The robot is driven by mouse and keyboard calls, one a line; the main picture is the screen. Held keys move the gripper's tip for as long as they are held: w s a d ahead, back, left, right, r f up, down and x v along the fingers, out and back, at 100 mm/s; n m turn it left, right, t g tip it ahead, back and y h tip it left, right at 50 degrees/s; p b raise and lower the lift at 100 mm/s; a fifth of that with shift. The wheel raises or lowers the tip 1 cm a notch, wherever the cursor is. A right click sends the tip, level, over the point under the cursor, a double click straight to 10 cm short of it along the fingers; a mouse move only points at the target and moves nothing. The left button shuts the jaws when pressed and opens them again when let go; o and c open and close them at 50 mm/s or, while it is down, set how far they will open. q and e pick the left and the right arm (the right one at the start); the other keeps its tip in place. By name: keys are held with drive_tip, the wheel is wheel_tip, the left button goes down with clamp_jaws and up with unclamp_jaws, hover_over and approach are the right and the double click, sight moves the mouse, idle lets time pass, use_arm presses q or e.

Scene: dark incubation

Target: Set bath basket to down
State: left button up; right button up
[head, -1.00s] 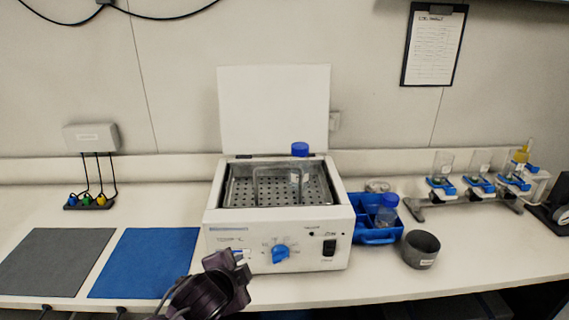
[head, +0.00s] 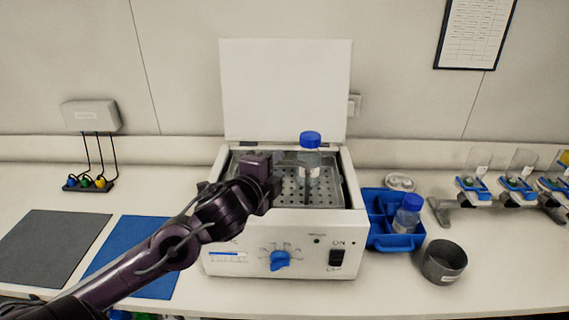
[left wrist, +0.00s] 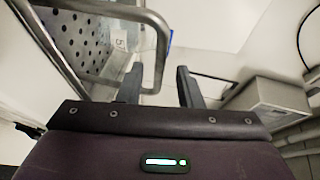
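The water bath (head: 275,245) is a white box with its lid (head: 285,90) raised. Its perforated metal basket (head: 325,192) sits inside and holds a clear bottle with a blue cap (head: 310,140). My left gripper (head: 284,172) is over the bath opening, beside the bottle, and hides part of the basket and its handle. In the left wrist view, the fingers (left wrist: 160,85) are apart and the basket's bent metal handle (left wrist: 163,45) comes down between them; I cannot tell whether they touch it. The perforated basket (left wrist: 75,40) shows at upper left. My right gripper is not in view.
A blue caddy (head: 398,240) with a capped bottle and a dark grey cup (head: 444,262) stand right of the bath. A rack with clear vessels (head: 500,190) is farther right. Grey (head: 45,245) and blue (head: 135,240) mats lie at left.

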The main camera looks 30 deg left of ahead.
sight(280, 164)
use_arm(q)
drive_tip(key=x, duration=0.4)
drive_tip(key=shift+w+p, duration=0.35)
drive_tip(key=shift+p, duration=0.05)
drive_tip(key=shift+w, duration=0.1)
drive_tip(key=shift+f, duration=0.1)
drive_tip(key=shift+c, duration=0.6)
clamp_jaws()
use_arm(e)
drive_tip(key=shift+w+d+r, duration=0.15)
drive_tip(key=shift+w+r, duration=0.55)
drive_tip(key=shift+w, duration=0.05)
use_arm(q)
drive_tip(key=shift+f, duration=0.1)
